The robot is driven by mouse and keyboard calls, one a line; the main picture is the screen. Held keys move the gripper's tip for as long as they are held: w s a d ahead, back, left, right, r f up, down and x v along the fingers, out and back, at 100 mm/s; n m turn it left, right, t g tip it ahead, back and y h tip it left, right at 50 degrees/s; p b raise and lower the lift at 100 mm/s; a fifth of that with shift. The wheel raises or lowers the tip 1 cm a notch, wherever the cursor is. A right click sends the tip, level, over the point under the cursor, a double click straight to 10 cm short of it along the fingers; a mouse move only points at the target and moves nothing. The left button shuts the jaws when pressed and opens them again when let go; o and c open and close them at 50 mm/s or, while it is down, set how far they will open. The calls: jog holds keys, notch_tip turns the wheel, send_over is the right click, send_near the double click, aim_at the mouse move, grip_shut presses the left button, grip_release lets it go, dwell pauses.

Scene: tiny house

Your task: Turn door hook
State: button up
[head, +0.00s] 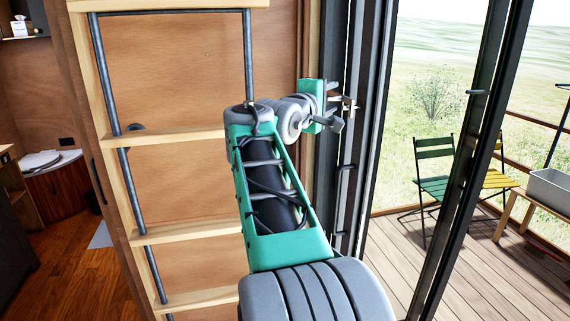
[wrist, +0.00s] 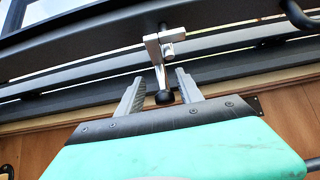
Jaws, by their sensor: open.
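The door hook (wrist: 155,55) is a small silver metal piece with a dark round knob at its end, fixed on the dark door frame. In the wrist view its knob end lies between the two open fingers of my gripper (wrist: 159,92), with a gap visible on both sides. The hook (head: 349,104) also shows in the head view, small, just right of my gripper (head: 337,103) at the frame's edge. The gripper is open and holds nothing. Whether a finger touches the hook cannot be told.
A wooden ladder (head: 180,136) with dark rails stands left of my arm. The dark frame of the glass door (head: 474,150) stands to the right. A black handle (head: 344,180) is below the hook. Chairs (head: 436,185) stand outside on the deck.

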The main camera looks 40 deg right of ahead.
jog(key=w+b+v, duration=0.1)
jog(key=v, duration=0.7)
jog(key=w+a+f+t+y, duration=0.3)
jog(key=w+a+f, duration=0.3)
jog(key=f, duration=0.4)
jog(key=shift+a+y+p, duration=0.35)
jog(key=shift+a+y, duration=0.3)
jog(key=shift+y, duration=0.15)
jog(key=shift+t, duration=0.3)
